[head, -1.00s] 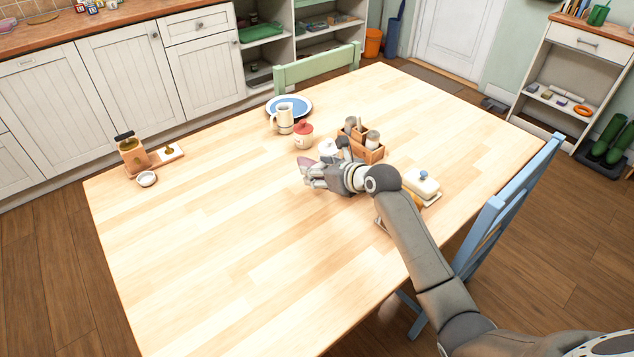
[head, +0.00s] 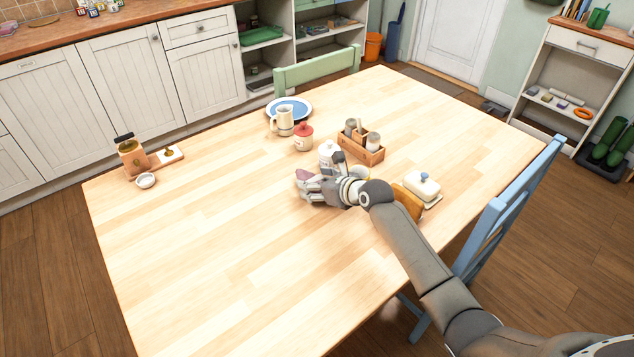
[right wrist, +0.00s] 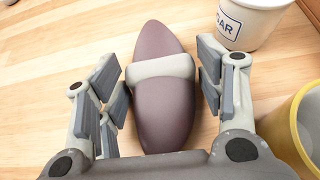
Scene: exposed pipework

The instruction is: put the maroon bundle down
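The maroon bundle (right wrist: 168,108) is a long, pointed roll with a pale grey band (right wrist: 160,70) around its middle. In the right wrist view it lies lengthwise between the two fingers of my right gripper (right wrist: 160,92). The fingers are spread, with narrow gaps showing beside the bundle, so they look open around it. In the head view my right gripper (head: 312,188) is low over the wooden table (head: 220,240), and the bundle's maroon tip (head: 303,174) shows at its fingers. The hand hides most of the bundle there. My left gripper is out of view.
A white sugar pot (right wrist: 250,20) and a yellow-rimmed cup (right wrist: 300,125) stand close to the right of my gripper. Beyond are a wooden caddy (head: 362,150), a red-lidded pot (head: 303,138) and a mug (head: 283,122). A butter dish (head: 422,186) is right.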

